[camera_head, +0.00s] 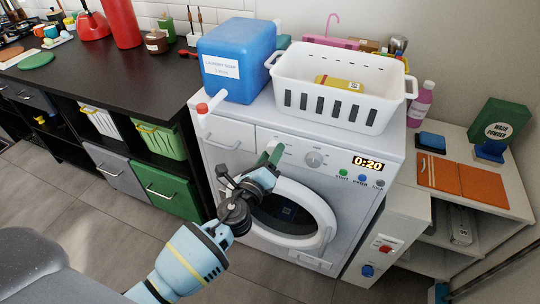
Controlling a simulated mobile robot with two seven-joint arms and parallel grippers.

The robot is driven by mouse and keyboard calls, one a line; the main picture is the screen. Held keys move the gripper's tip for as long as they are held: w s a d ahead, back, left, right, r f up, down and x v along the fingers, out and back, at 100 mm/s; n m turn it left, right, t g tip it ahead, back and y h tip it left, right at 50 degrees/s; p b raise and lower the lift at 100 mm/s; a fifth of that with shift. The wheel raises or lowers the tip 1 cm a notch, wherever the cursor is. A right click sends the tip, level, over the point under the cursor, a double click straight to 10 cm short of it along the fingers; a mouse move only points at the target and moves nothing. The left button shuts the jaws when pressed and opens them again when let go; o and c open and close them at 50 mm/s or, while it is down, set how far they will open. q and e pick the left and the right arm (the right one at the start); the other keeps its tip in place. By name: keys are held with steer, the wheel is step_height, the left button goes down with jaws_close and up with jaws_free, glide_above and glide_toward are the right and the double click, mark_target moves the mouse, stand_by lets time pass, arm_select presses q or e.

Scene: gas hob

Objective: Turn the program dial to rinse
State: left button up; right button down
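The white washing machine (345,190) stands in the middle, with its control panel along the upper front. A round light-grey dial (314,158) shows on the panel, with small marks too fine to read. My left gripper (272,154) reaches up from below to the panel, left of this dial and apart from it. Its green-grey tip area covers a pale round part of the panel, perhaps another dial; I cannot tell whether it touches or holds it. The finger gap is not clear. My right gripper is not in view.
A display (367,163) reads 0:20, with several coloured buttons below it. The round door (290,212) lies under my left wrist. A white basket (340,88) and blue soap container (236,60) stand on top, its red-capped spout overhanging the drawer.

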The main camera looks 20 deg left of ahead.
arm_select(q)
steer(key=shift+o, duration=0.7)
steer(key=s, duration=0.7)
steer(key=shift+s+a+f, duration=0.2)
steer(key=shift+s+a, duration=0.05)
steer(key=shift+s, duration=0.15)
